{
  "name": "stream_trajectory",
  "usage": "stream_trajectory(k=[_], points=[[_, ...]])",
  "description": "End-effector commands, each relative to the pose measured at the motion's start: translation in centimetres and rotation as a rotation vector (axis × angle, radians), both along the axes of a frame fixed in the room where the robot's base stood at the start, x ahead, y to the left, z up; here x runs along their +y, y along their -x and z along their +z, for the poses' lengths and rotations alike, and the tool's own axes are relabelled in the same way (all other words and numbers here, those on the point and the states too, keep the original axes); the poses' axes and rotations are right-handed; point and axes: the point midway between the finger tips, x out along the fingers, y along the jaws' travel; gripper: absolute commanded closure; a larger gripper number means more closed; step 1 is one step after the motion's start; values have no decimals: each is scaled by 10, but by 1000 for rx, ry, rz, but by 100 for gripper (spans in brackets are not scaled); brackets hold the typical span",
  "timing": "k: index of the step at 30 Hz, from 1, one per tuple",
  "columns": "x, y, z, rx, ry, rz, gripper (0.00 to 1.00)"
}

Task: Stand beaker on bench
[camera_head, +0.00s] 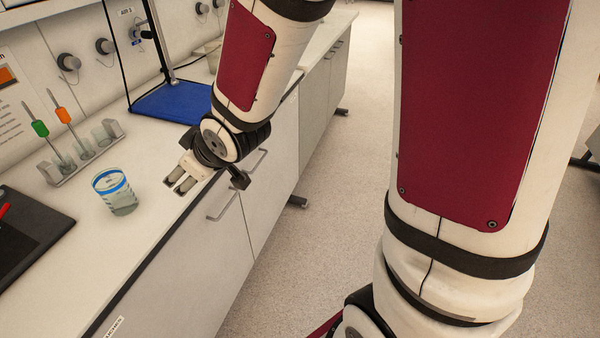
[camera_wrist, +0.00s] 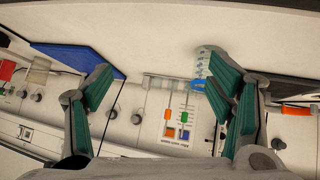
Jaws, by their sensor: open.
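A clear beaker (camera_head: 115,194) with a blue band stands upright on the white bench (camera_head: 150,250) near its front edge. It also shows in the wrist view (camera_wrist: 202,62), where the right finger partly overlaps it. My gripper (camera_head: 180,184) is open and empty. It is above the bench's front edge, to the right of the beaker and apart from it in the head view. In the wrist view my gripper (camera_wrist: 160,92) has its two green-padded fingers spread wide, with the beaker by the right finger rather than centred between them.
A black mat (camera_head: 35,235) lies to the left. A blue stand base (camera_head: 170,101) with a rod is farther back. The bench right around the beaker is clear.

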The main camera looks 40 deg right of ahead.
Motion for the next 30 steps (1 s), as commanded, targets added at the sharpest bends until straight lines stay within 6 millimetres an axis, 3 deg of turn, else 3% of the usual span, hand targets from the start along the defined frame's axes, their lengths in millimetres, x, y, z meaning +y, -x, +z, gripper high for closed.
stream_trajectory(k=[1, 5, 9, 15, 19, 24, 30], points=[[-12, 9, 16, 14, 24, -37, 25], [-41, 42, 44, 90, 62, -145, 25], [-65, 89, 73, 174, 64, -261, 25], [-84, 168, 104, 298, 8, -395, 25], [-87, 211, 114, 368, -39, -443, 25], [-87, 242, 118, 423, -75, -467, 25], [-87, 248, 118, 436, -79, -471, 25]])
